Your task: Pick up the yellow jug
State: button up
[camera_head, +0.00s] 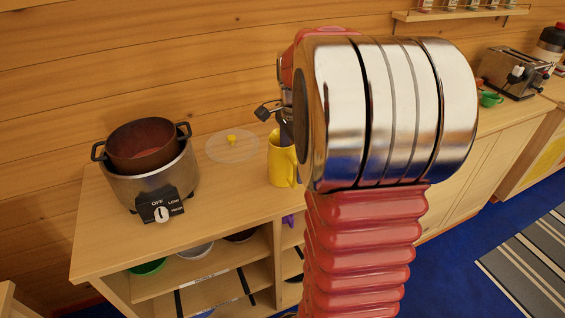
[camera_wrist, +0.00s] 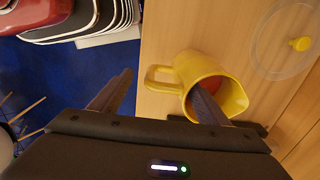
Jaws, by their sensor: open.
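The yellow jug (camera_head: 280,165) stands on the wooden counter, partly hidden by my arm in the head view. In the wrist view the jug (camera_wrist: 205,68) shows its open mouth, with an orange-red inside, and its handle points left. My gripper (camera_wrist: 161,78) is open with nothing held. The jug's handle lies between the two fingers in that view. The right finger overlaps the jug's mouth; I cannot tell whether its tip is inside or above it. The left finger is out over the blue floor side. In the head view my arm hides most of the gripper.
A slow cooker (camera_head: 152,180) with a brown pot (camera_head: 146,152) stands left on the counter (camera_head: 225,205). A toaster (camera_head: 512,75) and green cup (camera_head: 490,99) are far right. Shelves below hold bowls.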

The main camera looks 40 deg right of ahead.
jog(key=shift+f, duration=0.5)
jog(key=shift+w+d+f, duration=0.1)
jog(key=shift+w+f, duration=0.05)
jog(key=shift+f, duration=1.15)
jog(key=shift+w+f, duration=0.15)
jog(key=shift+f, duration=1.15)
jog(key=shift+c, duration=0.5)
jog(key=shift+r, duration=0.1)
grip_shut()
